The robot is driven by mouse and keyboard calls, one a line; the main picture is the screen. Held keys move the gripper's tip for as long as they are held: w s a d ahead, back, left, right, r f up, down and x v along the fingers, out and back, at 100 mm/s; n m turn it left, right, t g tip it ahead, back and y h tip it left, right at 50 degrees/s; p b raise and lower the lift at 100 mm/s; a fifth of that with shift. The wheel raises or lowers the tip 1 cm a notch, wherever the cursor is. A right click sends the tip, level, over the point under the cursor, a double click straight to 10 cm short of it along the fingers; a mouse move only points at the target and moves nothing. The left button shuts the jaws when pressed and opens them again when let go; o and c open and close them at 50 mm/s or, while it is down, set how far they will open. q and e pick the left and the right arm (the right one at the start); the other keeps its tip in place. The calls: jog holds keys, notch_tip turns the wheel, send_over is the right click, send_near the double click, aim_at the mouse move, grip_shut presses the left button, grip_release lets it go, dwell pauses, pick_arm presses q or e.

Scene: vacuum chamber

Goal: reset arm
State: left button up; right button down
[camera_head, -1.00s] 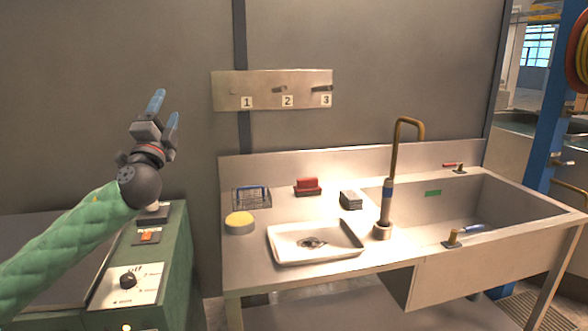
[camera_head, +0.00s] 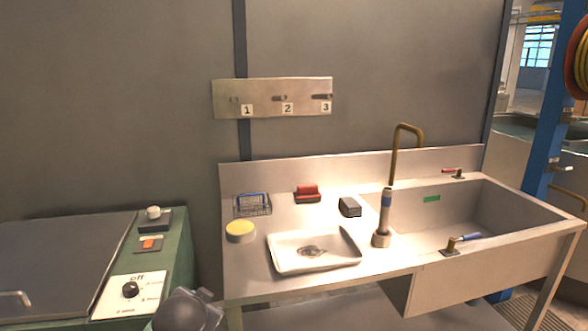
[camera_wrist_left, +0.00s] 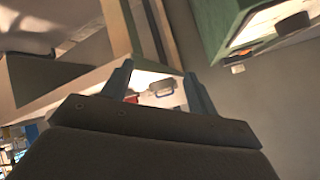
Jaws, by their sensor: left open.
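My left gripper (camera_wrist_left: 158,78) shows in the left wrist view with its two blue-grey fingers spread apart and nothing held between them. Beyond the fingers is a bright surface with small red and grey things, too small to name surely. In the head view only a dark rounded part of my left arm (camera_head: 188,312) shows at the bottom edge, in front of the green cabinet (camera_head: 180,250). The fingers are out of that view. My right arm and gripper are in neither view.
A metal sink bench (camera_head: 245,285) stands at the right with a white tray (camera_head: 285,262), yellow-topped round tin (camera_head: 240,231), wire basket (camera_head: 253,205), red brush (camera_head: 307,192), dark block (camera_head: 349,207) and tall brass tap (camera_head: 394,150). A numbered hook plate (camera_head: 262,98) hangs on the wall.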

pick_arm(q)
jog(key=s+d+f+n+g+h+p, duration=0.1)
jog(key=s+d+f+g, duration=0.1)
jog(key=s+f, duration=0.6)
jog(key=s+d+f+n+g+h+p, duration=0.1)
jog(key=s+d+f+g, duration=0.2)
jog(key=s+f, duration=0.5)
jog(key=s+d+f+n+g+p, duration=0.1)
jog(key=s+f, duration=0.7)
jog(key=s, duration=0.9)
jog(key=shift+s+d+g+h, duration=0.4)
jog(key=shift+d+g, duration=0.35)
jog(key=shift+g, duration=0.35)
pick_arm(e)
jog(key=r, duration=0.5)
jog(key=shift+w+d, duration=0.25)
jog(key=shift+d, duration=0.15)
pick_arm(q)
jog(key=shift+w, duration=0.1)
jog(key=shift+c, duration=0.5)
